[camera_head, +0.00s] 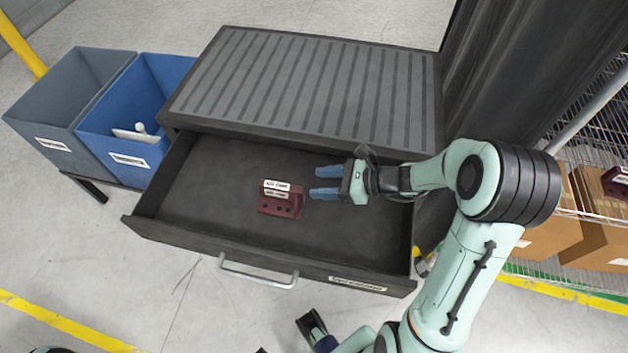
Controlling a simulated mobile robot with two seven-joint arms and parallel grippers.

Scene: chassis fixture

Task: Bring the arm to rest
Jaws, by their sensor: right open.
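My right gripper (316,182) is open, its two blue fingers pointing left over the open drawer (215,165). Nothing is between the fingers. A dark red fixture block (280,208) with white labels and holes sits on the drawer floor, just left of the fingertips. The fingers look apart from it, with a small gap in the picture. My right arm reaches in from the lower right, over the drawer's right side.
The drawer slides from a dark cabinet with a ribbed top (310,85). A grey bin (62,105) and a blue bin (120,150) holding white items stand left. A wire shelf (600,130) with cardboard boxes (600,245) stands right. Floor in front of the drawer is largely clear.

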